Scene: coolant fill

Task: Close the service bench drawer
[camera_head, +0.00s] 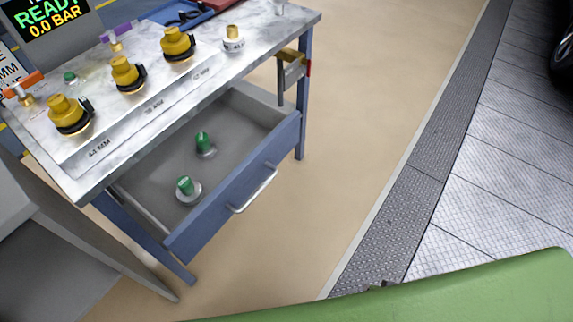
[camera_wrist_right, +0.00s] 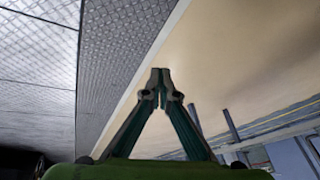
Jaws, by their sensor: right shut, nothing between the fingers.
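The service bench drawer (camera_head: 220,208) is pulled open below the bench top, and its blue front stands out from the bench. Its silver bar handle (camera_head: 255,190) is on that front, with nothing touching it. Two green-topped fittings, one nearer (camera_head: 187,188) and one farther (camera_head: 204,144), stand inside the drawer. My right gripper (camera_wrist_right: 160,80) is shut and empty in the right wrist view, over the floor. In the head view only a small dark bit of it shows behind my green arm, well apart from the drawer. My left gripper is not in view.
The marble-like bench top (camera_head: 268,45) carries several yellow-capped fittings, a white fitting (camera_head: 232,40) and a blue tray (camera_head: 182,15). A clamp-like holder (camera_head: 291,68) hangs at the bench's right side. Beige floor (camera_head: 350,130) right of the drawer is clear.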

